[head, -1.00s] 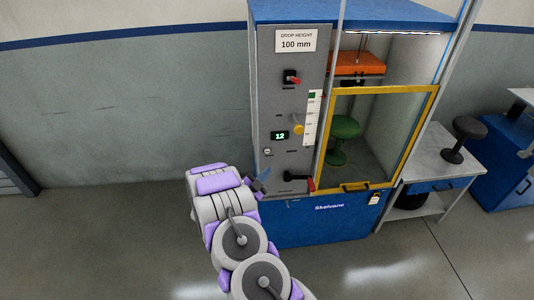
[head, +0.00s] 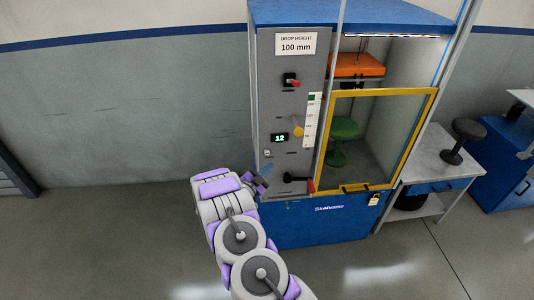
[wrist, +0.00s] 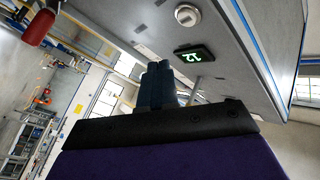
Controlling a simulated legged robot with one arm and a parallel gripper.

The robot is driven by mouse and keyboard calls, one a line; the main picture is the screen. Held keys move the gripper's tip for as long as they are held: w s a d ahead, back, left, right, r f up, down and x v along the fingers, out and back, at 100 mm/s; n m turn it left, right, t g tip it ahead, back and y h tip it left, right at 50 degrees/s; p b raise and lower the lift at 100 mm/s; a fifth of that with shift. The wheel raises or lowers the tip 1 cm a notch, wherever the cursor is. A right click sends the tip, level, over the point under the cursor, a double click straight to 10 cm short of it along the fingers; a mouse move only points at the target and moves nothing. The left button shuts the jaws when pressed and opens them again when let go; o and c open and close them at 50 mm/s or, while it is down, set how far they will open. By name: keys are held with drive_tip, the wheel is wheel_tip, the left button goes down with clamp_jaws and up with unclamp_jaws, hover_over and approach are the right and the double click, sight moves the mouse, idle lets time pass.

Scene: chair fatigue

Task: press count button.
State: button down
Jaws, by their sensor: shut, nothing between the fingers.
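The grey control panel (head: 290,215) of the test machine carries a small green-lit display (head: 280,138) reading 12. Just below it is a small pale round button (head: 267,153). In the wrist view the button (wrist: 187,15) is round and white, and the display (wrist: 194,53) appears upside down below it. My gripper (head: 265,171) is just below the button in the head view. Its blue fingers (wrist: 160,84) are shut and empty, pointing toward the panel. A gap shows between fingertips and button in the wrist view; I see no contact.
A black lever with a red grip (head: 310,184) sits low on the panel, right of my gripper. A yellow knob (head: 298,131) and a red-tipped switch (head: 293,82) are higher up. A yellow-framed door (head: 433,115) covers a green stool (head: 344,130). Open floor lies left.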

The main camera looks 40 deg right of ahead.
sight(267, 153)
drive_tip(key=w+d, duration=0.2)
drive_tip(key=w, duration=0.1)
drive_tip(key=shift+w+d, duration=0.1)
drive_tip(key=shift+w, duration=0.2)
drive_tip(key=shift+w, duration=0.1)
idle(1.9)
drive_tip(key=shift+w+d+r, duration=0.1)
drive_tip(key=shift+w+d, duration=0.1)
drive_tip(key=shift+w+d, duration=0.15)
drive_tip(key=shift+w, duration=0.2)
idle(0.7)
idle(0.3)
drive_tip(key=shift+s+a, duration=0.4)
drive_tip(key=shift+s, duration=0.3)
